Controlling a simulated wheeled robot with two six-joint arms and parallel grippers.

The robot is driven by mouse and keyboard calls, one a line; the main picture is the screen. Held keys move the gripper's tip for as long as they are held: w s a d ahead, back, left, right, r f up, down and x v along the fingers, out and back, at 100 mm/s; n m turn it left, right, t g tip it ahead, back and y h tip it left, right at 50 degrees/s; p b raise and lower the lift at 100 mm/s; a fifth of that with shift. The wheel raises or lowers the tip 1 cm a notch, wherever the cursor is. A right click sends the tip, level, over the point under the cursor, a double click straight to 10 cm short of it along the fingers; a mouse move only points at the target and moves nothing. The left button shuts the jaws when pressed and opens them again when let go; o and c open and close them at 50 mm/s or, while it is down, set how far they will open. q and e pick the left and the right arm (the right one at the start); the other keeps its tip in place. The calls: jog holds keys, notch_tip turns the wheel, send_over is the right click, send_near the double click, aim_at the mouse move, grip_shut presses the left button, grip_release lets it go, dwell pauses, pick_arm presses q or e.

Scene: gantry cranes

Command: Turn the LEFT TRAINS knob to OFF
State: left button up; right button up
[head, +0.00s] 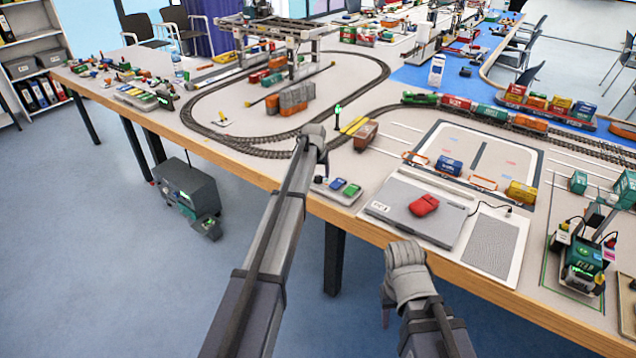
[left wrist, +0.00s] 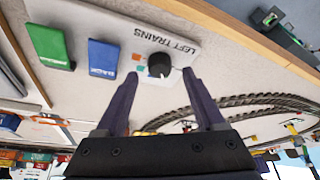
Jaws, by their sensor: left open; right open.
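The LEFT TRAINS panel (left wrist: 198,28) is a pale plate on the table, upside down in the left wrist view. It carries a round black knob (left wrist: 159,65), a blue BACK button (left wrist: 104,57) and a green button (left wrist: 48,45). Small orange and green marks sit beside the knob; I cannot read its setting. My left gripper (left wrist: 160,76) is open, its fingertips on either side of the knob, with no clear contact.
A grey laptop-like case (head: 415,208) with a red object (head: 424,205) on it lies right of the panel. Train track (left wrist: 240,105) curves near the knob. A brown wagon (head: 365,135) and a green signal light (head: 338,111) stand behind the panel.

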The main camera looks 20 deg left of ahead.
pick_arm(q)
jog(key=shift+b+x, duration=0.6)
jog(key=shift+x, duration=0.55)
jog(key=shift+c, duration=0.2)
grip_shut()
